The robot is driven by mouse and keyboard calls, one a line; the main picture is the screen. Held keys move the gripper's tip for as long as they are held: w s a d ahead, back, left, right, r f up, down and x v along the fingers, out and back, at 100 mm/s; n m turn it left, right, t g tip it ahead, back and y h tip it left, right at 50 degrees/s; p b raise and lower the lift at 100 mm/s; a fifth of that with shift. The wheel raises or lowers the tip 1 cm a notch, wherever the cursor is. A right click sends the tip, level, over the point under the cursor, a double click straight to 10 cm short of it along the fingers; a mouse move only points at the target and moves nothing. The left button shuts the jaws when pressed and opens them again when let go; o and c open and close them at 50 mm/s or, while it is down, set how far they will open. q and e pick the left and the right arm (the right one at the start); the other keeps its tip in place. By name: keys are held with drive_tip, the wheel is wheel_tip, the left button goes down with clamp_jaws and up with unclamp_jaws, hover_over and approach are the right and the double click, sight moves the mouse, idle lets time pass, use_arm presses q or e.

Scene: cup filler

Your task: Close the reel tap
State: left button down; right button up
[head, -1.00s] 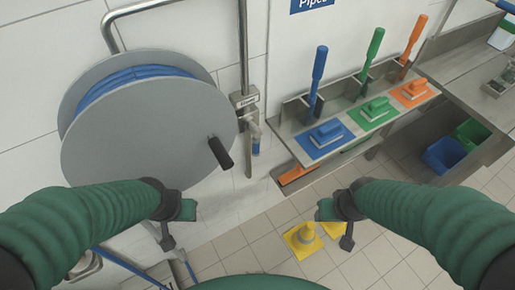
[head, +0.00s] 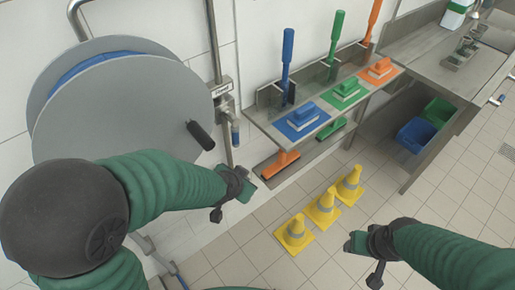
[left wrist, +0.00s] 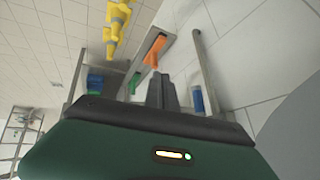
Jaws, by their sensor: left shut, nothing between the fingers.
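The hose reel (head: 115,122) is a large grey drum with blue hose wound inside and a black crank handle (head: 200,135). The reel tap (head: 223,92) is on the vertical pipe just right of the drum, with a blue end (head: 235,138) below it. In the left wrist view a blue piece (left wrist: 198,98) shows beside a grey pipe (left wrist: 207,65). My left gripper (head: 232,200) is shut and empty, below the tap and apart from it. Its fingers (left wrist: 161,92) show in the left wrist view. My right gripper (head: 362,258) is over the floor at lower right; its jaws are unclear.
A wall shelf (head: 262,125) holds blue, green and orange brushes right of the tap. Yellow cones (head: 322,210) stand on the floor between my grippers. A steel counter (head: 445,70) with blue and green bins (head: 416,134) below is at right.

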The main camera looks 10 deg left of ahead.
sight(235, 136)
use_arm(q)
drive_tip(key=w+d+f+m+t+y+b, duration=0.2)
drive_tip(key=w+f+m+t+y+b, duration=0.2)
drive_tip(key=w+m+t+y+b, duration=0.6)
drive_tip(key=w+a+h+b, duration=0.3)
drive_tip(key=w+a+b, duration=0.1)
drive_tip(key=w+a, duration=0.3)
drive_tip(key=shift+w+r+n+g, duration=0.3)
drive_tip(key=shift+w+r+g, duration=0.1)
drive_tip(key=shift+w, duration=0.05)
use_arm(e)
drive_tip(key=s+x, duration=0.3)
drive_tip(key=x, duration=1.2)
drive_tip(key=shift+s+a+f, duration=0.15)
drive_tip(key=shift+s+f, duration=0.05)
drive_tip(key=shift+f, duration=0.25)
